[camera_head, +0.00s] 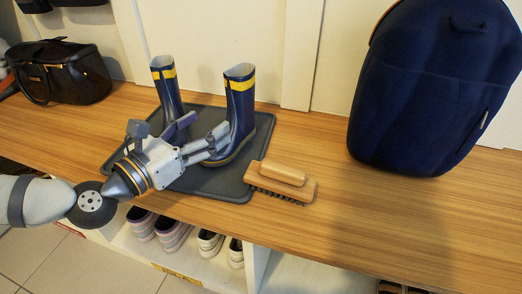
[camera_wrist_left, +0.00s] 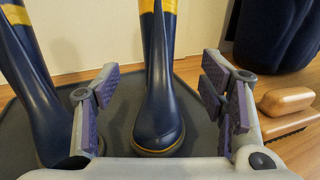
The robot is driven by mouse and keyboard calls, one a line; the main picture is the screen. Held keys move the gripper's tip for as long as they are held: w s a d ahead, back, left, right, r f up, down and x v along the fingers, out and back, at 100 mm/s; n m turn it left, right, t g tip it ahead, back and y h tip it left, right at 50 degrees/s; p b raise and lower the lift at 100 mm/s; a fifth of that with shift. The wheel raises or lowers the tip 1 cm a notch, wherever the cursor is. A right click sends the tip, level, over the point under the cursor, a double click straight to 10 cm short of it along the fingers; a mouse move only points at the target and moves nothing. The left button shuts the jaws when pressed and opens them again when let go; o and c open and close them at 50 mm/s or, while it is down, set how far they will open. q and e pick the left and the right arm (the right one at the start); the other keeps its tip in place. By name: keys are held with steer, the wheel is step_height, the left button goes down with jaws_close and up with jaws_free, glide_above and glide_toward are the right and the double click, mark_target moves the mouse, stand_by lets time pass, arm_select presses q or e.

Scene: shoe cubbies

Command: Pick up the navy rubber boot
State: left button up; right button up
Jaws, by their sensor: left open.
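Two navy rubber boots with yellow bands stand upright on a dark tray (camera_head: 226,188) on the wooden bench top. The right boot (camera_head: 238,112) shows in the middle of the left wrist view (camera_wrist_left: 158,95), between the open fingers and beyond them. The left boot (camera_head: 167,90) shows at the left of the left wrist view (camera_wrist_left: 28,90), partly behind a finger. My left gripper (camera_head: 202,137) is open, low in front of the boots, with its fingers pointing at the right boot. I see nothing held in it. My right gripper is not in view.
A wooden brush (camera_head: 282,180) lies at the tray's right front corner. A large navy backpack (camera_head: 432,90) stands at the right, and a black handbag (camera_head: 62,75) at the far left. Shoes (camera_head: 172,232) sit in cubbies below. The bench's right front is clear.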

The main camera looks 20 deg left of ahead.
mark_target(240, 101)
arm_select(q)
steer(key=b+x, duration=0.1)
steer(key=x, duration=1)
steer(key=shift+w+r, duration=0.1)
steer(key=shift+w, duration=0.25)
jaws_close()
